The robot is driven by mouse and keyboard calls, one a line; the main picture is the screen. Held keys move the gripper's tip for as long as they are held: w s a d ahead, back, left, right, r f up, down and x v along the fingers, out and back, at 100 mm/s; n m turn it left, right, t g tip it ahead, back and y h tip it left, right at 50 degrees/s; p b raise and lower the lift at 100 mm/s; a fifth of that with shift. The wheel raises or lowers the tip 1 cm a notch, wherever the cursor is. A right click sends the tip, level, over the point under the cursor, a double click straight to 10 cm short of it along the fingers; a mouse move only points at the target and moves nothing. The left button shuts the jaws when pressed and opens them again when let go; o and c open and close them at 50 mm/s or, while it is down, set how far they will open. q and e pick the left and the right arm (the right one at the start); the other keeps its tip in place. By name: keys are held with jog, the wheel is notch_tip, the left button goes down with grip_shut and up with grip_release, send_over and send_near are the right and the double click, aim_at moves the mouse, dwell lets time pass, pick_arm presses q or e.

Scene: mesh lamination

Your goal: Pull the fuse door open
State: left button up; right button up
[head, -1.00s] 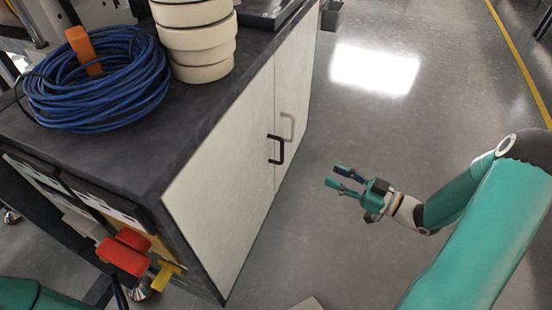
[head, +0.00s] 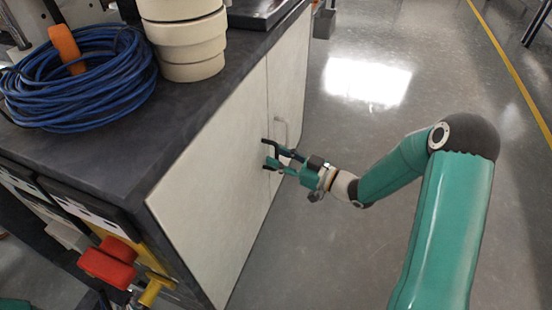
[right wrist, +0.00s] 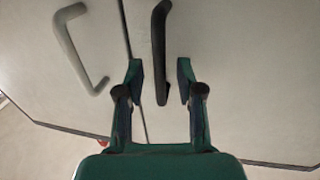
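The white cabinet front has two doors, both standing shut. The near door (head: 205,200) has a black handle, which shows in the right wrist view (right wrist: 160,45); in the head view it is largely lost among my fingers. I cannot tell from any label which is the fuse door. The far door (head: 287,85) has a grey handle (head: 282,132), also in the right wrist view (right wrist: 72,45). My right gripper (head: 269,154) is open at the black handle. In the right wrist view the handle's end lies between the two fingers, with gaps on both sides. My left gripper is not in view.
On the dark cabinet top (head: 130,165) lie a blue cable coil (head: 85,85) and stacked cream rolls (head: 185,40). A red knob (head: 108,262) and a yellow one (head: 155,290) stick out at the near end. The floor (head: 330,230) right of the doors is clear.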

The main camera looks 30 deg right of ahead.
jog(key=shift+w+a, duration=0.25)
jog(key=shift+w, duration=0.2)
grip_shut()
jog(key=shift+a, duration=0.1)
